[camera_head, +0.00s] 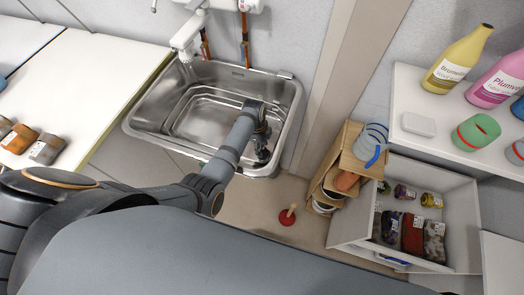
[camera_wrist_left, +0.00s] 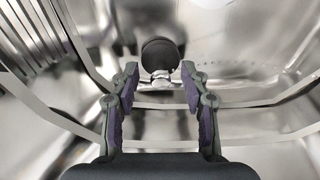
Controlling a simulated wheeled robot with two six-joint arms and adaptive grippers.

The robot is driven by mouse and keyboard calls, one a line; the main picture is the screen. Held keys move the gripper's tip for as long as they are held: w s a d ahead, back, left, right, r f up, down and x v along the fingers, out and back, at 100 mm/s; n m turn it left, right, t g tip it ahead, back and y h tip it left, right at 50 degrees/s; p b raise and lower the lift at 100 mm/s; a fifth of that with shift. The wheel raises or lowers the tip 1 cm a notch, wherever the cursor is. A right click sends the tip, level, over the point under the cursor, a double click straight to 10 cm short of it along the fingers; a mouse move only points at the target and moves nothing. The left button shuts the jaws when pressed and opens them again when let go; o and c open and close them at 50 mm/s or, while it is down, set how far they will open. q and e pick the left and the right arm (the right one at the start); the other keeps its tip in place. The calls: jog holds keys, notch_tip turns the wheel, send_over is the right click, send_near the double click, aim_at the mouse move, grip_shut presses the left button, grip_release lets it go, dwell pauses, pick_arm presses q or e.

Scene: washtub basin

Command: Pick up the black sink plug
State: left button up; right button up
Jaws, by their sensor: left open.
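The black sink plug (camera_wrist_left: 161,55) shows in the left wrist view as a dark round piece with a small metal fitting below it, inside the steel basin. It lies ahead of my left gripper (camera_wrist_left: 160,88), in line with the gap between the two fingers. The fingers are apart and nothing is between them. In the head view my left gripper (camera_head: 262,148) reaches down into the right side of the sink basin (camera_head: 200,75). The plug cannot be made out there, and the arm covers part of the basin. My right gripper is not in view.
A faucet (camera_head: 187,35) stands over the back left of the sink. A white counter (camera_head: 80,75) is at left. A wooden rack (camera_head: 345,165) and an open drawer (camera_head: 460,215) with packages stand at right. A red plunger (camera_head: 287,217) is on the floor.

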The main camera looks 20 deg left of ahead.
pick_arm(q)
jog(key=shift+f, duration=0.4)
grip_shut()
jog(key=shift+r, duration=0.1)
